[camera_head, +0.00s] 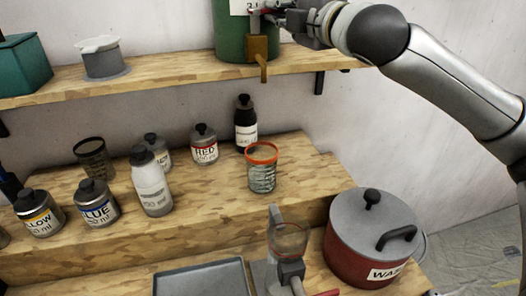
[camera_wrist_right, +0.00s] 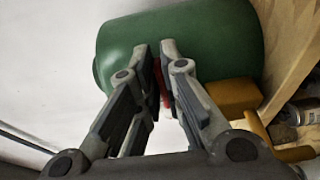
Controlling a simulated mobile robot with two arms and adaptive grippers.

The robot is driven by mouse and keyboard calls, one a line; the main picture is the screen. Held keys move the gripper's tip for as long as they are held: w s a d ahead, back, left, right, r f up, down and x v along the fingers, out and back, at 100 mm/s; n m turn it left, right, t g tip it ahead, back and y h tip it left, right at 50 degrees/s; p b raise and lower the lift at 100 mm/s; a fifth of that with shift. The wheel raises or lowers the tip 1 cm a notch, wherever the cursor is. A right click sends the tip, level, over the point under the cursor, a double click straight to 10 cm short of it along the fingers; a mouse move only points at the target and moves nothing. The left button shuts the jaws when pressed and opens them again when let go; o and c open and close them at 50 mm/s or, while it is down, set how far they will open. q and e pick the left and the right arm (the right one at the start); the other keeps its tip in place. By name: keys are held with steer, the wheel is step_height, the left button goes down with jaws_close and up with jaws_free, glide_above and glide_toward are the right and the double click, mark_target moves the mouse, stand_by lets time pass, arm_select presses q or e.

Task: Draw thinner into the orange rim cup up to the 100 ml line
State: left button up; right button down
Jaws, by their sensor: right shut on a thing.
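The clear cup with the orange rim (camera_head: 262,152) stands upright on the wooden bench, below the spout of the brass tap (camera_head: 258,48). Marks ring its wall, but I cannot read a liquid level. The tap is on the front of the green drum (camera_head: 231,38) on the upper shelf. My right gripper (camera_head: 272,14) is at the drum just above the tap, shut on a small red handle, which shows between the fingers in the wrist view (camera_wrist_right: 163,80). The fingers (camera_wrist_right: 168,52) hide most of it. My left gripper is not in view.
A red lidded pot (camera_head: 352,254), a grey tray (camera_head: 200,281) and a grey stand (camera_head: 275,226) are in front.

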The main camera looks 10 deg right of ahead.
steer(key=shift+s+a+r, duration=0.15)
steer(key=shift+a+r, duration=0.05)
steer(key=shift+r, duration=0.05)
steer(key=shift+s+m+t+h+b, duration=0.3)
steer(key=shift+m+h, duration=0.4)
steer(key=shift+h, duration=0.4)
steer(key=shift+s+a+f+m+h, duration=0.1)
steer(key=shift+a+m+h, duration=0.05)
steer(key=shift+m+h, duration=0.25)
steer(key=c, duration=1.8)
jaws_free()
steer(key=o, duration=0.3)
steer(key=shift+a, duration=0.2)
